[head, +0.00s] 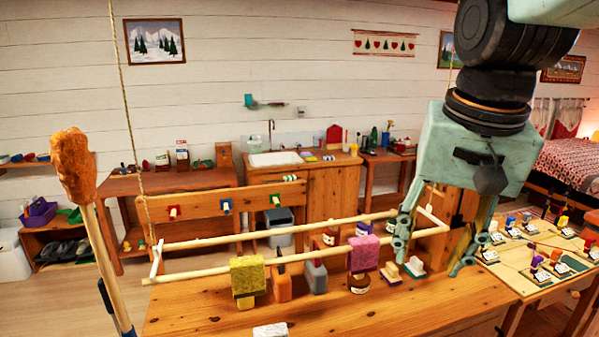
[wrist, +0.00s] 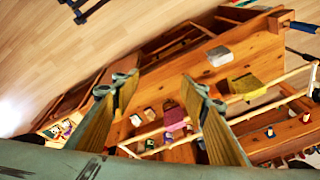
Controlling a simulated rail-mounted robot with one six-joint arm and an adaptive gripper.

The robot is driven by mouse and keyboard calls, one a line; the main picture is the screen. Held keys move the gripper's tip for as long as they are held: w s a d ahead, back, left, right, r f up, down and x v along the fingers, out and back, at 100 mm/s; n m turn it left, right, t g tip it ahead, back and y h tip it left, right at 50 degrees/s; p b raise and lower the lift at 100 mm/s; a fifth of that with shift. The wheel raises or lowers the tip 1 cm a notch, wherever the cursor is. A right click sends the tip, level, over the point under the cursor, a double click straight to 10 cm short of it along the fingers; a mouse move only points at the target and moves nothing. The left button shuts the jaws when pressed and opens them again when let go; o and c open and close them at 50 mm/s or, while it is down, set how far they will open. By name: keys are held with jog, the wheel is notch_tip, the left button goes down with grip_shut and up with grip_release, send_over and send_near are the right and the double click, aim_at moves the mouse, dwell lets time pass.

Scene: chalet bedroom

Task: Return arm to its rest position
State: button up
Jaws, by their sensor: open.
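My gripper (head: 432,250) hangs from the arm at the right of the head view, over the right part of the wooden bench (head: 420,298). Its two fingers are apart with nothing between them. The wrist view also shows the spread fingers of my gripper (wrist: 158,88), with the bench (wrist: 210,72) beyond them. A pink sponge (head: 364,254) hangs over the front rail, left of my gripper, and a yellow sponge (head: 247,275) hangs further left. In the wrist view the pink sponge (wrist: 174,118) appears between the fingers but farther away.
Wooden rails (head: 210,273) run above the bench. A white block (head: 270,330) lies at the front edge. A board with small coloured items (head: 535,262) lies at right. A brown-headed duster (head: 72,165) stands at left.

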jog(key=s+f+n+b, duration=0.1)
jog(key=s+f+n, duration=0.1)
jog(key=s, duration=0.6)
jog(key=s+f+n+t+b, duration=0.1)
jog(key=s+f+n, duration=0.1)
jog(key=s, duration=0.7)
jog(key=shift+f, duration=0.35)
